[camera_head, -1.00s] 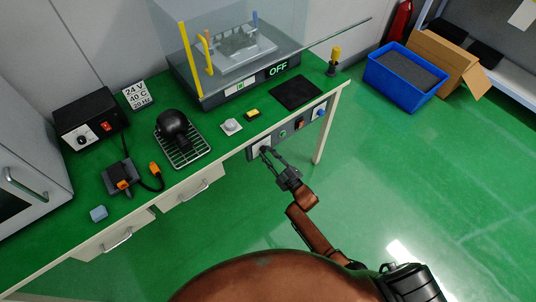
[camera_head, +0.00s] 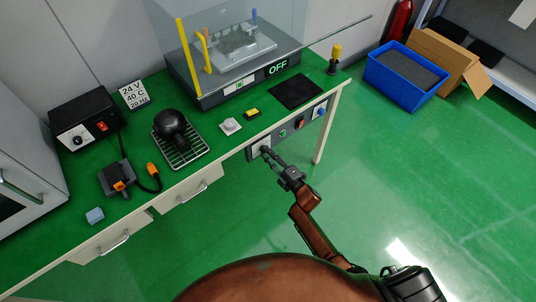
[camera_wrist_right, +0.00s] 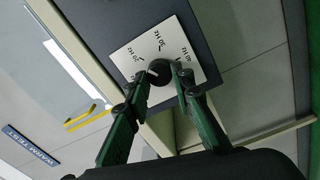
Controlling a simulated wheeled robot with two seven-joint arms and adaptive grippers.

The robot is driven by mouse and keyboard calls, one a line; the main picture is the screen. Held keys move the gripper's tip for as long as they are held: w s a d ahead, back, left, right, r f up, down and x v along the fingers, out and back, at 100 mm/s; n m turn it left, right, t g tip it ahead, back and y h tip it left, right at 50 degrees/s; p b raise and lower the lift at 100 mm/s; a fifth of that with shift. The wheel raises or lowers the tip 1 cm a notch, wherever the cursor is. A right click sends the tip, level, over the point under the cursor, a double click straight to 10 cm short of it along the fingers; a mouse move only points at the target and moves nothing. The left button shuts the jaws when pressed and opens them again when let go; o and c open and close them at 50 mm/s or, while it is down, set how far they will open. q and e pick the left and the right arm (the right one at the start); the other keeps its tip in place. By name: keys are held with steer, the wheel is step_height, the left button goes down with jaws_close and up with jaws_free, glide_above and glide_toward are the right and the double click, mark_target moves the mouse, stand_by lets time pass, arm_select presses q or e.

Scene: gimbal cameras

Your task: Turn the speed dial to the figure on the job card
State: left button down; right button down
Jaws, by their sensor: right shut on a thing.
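The speed dial is a dark round knob on a white plate marked in Hz (camera_wrist_right: 186,54), on the table's front panel. In the head view, my right gripper (camera_head: 269,153) reaches up to this knob (camera_head: 264,149). In the right wrist view, the fingers of my right gripper (camera_wrist_right: 160,80) are shut on the dial knob (camera_wrist_right: 158,70), one on each side. A white mark shows on the knob's left side; the exact figure it points to is unclear. The job card (camera_head: 134,94) stands at the back left and reads 24 V, 40 C and a small Hz line, perhaps 20.
The front panel (camera_head: 285,133) also has a green, an orange and a blue control to the right of the dial. Above is a clear-walled machine with an OFF display (camera_head: 277,67). A drawer handle (camera_head: 193,194) sticks out to the left. Open green floor lies to the right.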

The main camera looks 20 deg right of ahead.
steer(key=shift+f, duration=0.1)
steer(key=c, duration=1.7)
jaws_free()
steer(key=shift+o, duration=0.2)
steer(key=v, duration=1.2)
